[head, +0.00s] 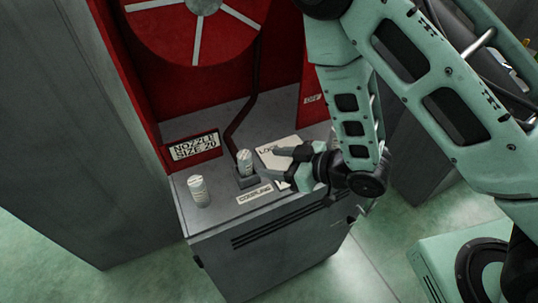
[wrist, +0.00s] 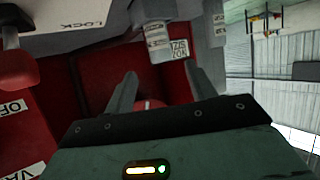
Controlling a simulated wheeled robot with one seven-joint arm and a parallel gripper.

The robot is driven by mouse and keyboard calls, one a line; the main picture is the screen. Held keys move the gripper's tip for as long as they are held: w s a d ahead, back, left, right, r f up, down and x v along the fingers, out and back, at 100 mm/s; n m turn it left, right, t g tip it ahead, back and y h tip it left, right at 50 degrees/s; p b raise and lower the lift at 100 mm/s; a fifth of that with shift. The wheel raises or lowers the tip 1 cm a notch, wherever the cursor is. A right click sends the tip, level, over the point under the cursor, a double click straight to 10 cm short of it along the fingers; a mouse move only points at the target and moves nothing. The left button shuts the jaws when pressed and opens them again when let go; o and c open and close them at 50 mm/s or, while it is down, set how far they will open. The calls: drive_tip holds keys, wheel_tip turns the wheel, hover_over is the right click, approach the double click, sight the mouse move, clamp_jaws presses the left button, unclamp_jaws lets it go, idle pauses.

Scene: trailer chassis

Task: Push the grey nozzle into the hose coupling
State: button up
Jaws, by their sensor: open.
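A pale grey ribbed nozzle (head: 245,161) stands upright at the dark hose coupling (head: 247,181), where the dark hose ends. I cannot tell how deep it sits. A second similar nozzle (head: 198,190) stands upright at the cabinet top's left front. My gripper (head: 272,163) is open and empty, to the right of the coupling, with its fingers pointing left toward the nozzle there. In the wrist view, the gripper (wrist: 163,85) has its fingers apart. The nozzle at the coupling (wrist: 155,40) shows beyond them, and the other nozzle (wrist: 217,25) is further right.
The grey cabinet (head: 280,230) carries a "COUPLING" label (head: 254,194) and a "LOCK" plate (head: 272,152), partly behind my gripper. The red hose reel (head: 203,30) and a "NOZZLE SIZE 20" sign (head: 195,146) stand behind. A red knob (wrist: 14,65) shows at left in the wrist view.

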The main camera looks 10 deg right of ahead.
drive_tip(key=shift+s+d+r+p, duration=0.15)
drive_tip(key=shift+s+d+p, duration=0.1)
drive_tip(key=shift+p, duration=0.15)
drive_tip(key=s+d+r+m+g+h, duration=0.2)
drive_tip(key=s+r+g+h, duration=0.6)
drive_tip(key=s+r, duration=0.8)
drive_tip(key=shift+s+d+r+m+h, duration=0.2)
drive_tip(key=shift+s+d+m+h, duration=0.1)
drive_tip(key=shift+s+d+h, duration=0.7)
drive_tip(key=shift+w, duration=0.1)
wheel_tip(320, 180, down, 6)
drive_tip(key=b, duration=0.6)
drive_tip(key=shift+f+b, duration=0.25)
drive_tip(key=shift+b, duration=0.05)
